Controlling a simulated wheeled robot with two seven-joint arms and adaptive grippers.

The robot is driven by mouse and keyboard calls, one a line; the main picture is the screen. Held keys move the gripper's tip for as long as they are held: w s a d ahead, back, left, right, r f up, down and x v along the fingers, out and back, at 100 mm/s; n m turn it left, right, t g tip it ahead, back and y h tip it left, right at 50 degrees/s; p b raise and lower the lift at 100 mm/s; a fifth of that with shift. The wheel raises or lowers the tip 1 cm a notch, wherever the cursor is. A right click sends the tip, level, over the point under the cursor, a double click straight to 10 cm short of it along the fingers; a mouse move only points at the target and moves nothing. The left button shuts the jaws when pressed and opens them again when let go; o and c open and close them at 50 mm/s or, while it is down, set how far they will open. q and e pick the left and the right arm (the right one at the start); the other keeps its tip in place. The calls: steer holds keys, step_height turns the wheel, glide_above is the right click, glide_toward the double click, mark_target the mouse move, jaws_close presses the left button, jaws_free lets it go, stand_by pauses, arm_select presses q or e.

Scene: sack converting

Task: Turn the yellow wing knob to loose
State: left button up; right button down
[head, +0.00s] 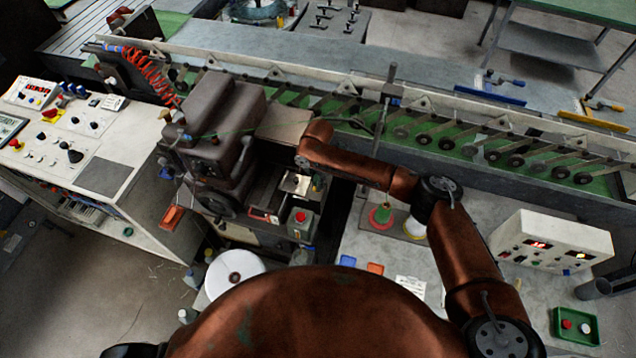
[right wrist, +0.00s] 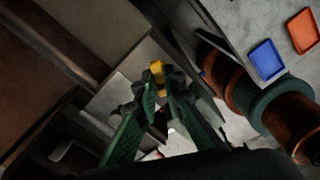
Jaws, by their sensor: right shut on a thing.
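The yellow wing knob (right wrist: 157,68) shows in the right wrist view, just beyond the dark fingertips. My right gripper (right wrist: 160,82) has its green fingers closed on it, one tip on each side. The tips hide part of the knob, and its turned angle is hard to read. In the head view my right arm reaches in from the right to the brown-grey machine (head: 215,135). There its wrist end is over the machine's right side, and the knob cannot be made out. My left gripper is not in view.
A box with a red button (head: 301,220) stands close below the work spot. A blue tray (right wrist: 266,60) and an orange tray (right wrist: 303,30) lie on the grey bench to the right. A conveyor (head: 450,135) runs behind.

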steer(key=n, duration=0.5)
steer(key=shift+s+f+n, duration=0.15)
steer(key=shift+f+n, duration=0.05)
steer(key=shift+n, duration=0.1)
stand_by(0.4)
steer(key=c, duration=2)
jaws_free()
steer(key=shift+c, duration=0.2)
steer(key=shift+r, duration=0.15)
steer(key=shift+r, duration=0.3)
step_height(320, 180, up, 11)
steer(key=shift+r, duration=0.15)
